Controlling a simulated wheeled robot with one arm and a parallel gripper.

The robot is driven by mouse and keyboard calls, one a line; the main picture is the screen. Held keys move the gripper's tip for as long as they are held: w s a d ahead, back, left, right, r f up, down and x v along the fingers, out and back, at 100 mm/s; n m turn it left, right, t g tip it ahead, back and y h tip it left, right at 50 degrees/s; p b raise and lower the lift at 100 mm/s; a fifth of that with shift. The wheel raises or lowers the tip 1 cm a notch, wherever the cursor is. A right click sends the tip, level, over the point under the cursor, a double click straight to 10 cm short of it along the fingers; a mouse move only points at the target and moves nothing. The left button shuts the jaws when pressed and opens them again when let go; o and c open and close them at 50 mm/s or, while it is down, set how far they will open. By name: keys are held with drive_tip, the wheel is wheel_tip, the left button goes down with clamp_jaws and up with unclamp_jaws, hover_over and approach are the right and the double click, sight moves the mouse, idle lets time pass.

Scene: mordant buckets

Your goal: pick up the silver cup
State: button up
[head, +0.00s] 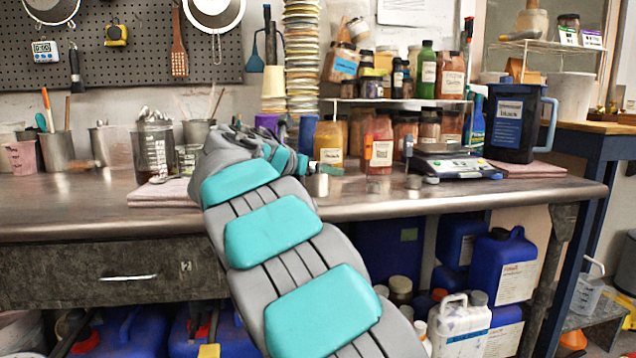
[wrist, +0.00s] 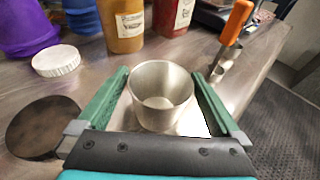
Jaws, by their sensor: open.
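The silver cup (wrist: 160,98) stands upright and open-topped on the metal bench, with its inside looking empty. In the head view the cup (head: 318,185) shows small near the bench's front edge, just beyond the end of my arm. My gripper (wrist: 160,76) is open, with one green finger on each side of the cup. A narrow gap shows between the cup and each finger, and I cannot tell whether either touches it lower down. In the head view my arm hides most of my gripper (head: 312,168).
A white lid (wrist: 56,61) and a dark disc (wrist: 42,127) lie left of the cup. Yellow (wrist: 122,25) and red (wrist: 173,16) jars stand behind it. An orange-handled tool (wrist: 236,24) stands at right, near a scale (head: 455,165). The bench's front edge is close on the right.

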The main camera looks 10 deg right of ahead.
drive_tip(key=x, duration=0.3)
drive_tip(key=shift+s, duration=0.1)
drive_tip(key=c, duration=1.1)
drive_tip(key=shift+r, duration=0.1)
